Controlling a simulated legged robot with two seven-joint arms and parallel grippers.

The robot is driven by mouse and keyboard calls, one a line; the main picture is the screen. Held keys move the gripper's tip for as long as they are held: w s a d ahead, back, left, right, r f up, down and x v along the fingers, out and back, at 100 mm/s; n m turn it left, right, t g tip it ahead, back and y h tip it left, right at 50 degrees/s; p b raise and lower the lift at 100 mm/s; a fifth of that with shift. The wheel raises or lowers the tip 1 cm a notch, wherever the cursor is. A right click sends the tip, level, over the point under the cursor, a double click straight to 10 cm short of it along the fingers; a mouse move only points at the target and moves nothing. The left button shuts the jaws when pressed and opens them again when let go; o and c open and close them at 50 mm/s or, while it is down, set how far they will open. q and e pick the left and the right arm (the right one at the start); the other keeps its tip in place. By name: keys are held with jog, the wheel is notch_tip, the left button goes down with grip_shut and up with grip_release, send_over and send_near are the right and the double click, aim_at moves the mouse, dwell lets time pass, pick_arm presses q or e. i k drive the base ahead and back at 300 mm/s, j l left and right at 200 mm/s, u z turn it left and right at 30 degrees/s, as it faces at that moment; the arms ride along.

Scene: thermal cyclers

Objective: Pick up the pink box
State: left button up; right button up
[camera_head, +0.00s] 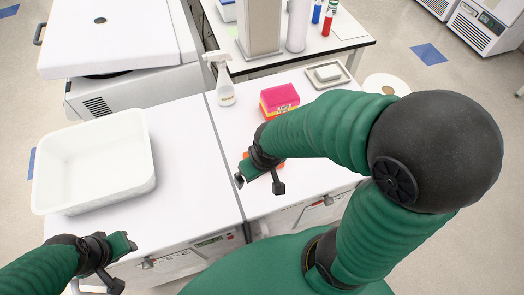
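The pink box (279,98), with a pink top and yellow and red sides, stands on the white bench right of the middle. My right gripper (260,185) is in front of it, nearer to me and apart from it. Its two fingers are spread. An orange-red object (247,169) shows partly behind this gripper, mostly hidden; I cannot tell whether the gripper touches it. My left gripper (123,264) is at the lower left near the bench's front edge, with its fingers apart and nothing visible between them.
A white tub (98,205) stands on the left of the bench. A spray bottle (224,88) stands left of the pink box, and a small tray (313,80) lies behind it to the right. A large white machine (120,75) is at the back left.

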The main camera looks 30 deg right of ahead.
aim_at(275, 98)
jog(key=k+l+u, duration=0.15)
jog(key=l, duration=0.2)
jog(key=l+u, duration=0.15)
jog(key=l, duration=0.2)
jog(key=k+l+u, duration=0.15)
jog(key=l, duration=0.15)
jog(key=k+l+u, duration=0.15)
jog(key=l, duration=0.2)
